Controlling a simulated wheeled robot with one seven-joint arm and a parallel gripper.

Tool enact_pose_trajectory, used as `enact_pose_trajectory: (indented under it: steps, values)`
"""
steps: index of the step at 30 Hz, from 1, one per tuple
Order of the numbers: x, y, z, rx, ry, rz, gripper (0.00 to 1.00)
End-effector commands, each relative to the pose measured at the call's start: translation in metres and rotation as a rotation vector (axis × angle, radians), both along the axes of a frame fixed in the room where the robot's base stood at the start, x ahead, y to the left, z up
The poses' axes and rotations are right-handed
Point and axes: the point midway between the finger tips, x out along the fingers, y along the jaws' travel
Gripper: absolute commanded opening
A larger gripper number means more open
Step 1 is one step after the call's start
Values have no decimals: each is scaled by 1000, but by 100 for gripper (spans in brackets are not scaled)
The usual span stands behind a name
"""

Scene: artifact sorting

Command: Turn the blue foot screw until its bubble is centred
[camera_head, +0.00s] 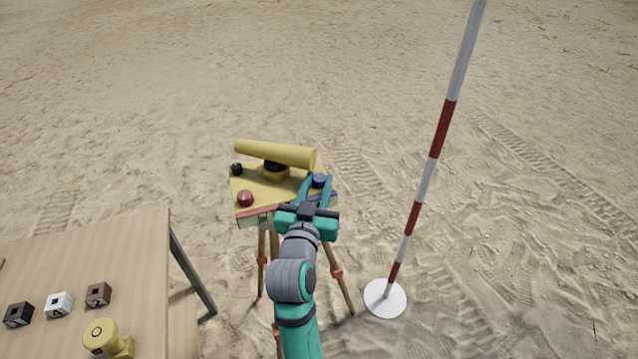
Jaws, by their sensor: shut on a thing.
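The yellow levelling instrument (284,187) stands on a wooden tripod (262,262) in the middle of the view, with a yellow telescope tube (275,154) across its top. The blue foot screw (319,180) is at the plate's right corner. A red screw (245,198) is at the front left and a black screw (236,169) at the back left. My gripper (317,186) reaches in from below, its teal fingers on either side of the blue screw and shut on it. The bubble cannot be made out at this size.
A wooden table (130,250) at the lower left holds several small blocks and a yellow device (108,340). A red and white pole (428,175) stands on a white disc (385,298) to the right. Open sand surrounds the tripod.

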Motion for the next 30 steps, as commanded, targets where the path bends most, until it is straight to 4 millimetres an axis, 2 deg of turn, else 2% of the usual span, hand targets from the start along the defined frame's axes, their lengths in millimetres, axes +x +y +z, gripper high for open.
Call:
enact_pose_trajectory:
  steps: [23, 24, 26, 30]
  values:
    - [1, 3, -1, 0, 3, -68, 5]
    - [1, 3, -1, 0, 3, -68, 32]
    - [1, 3, -1, 0, 3, -68, 46]
    - [1, 3, -1, 0, 2, -69, 46]
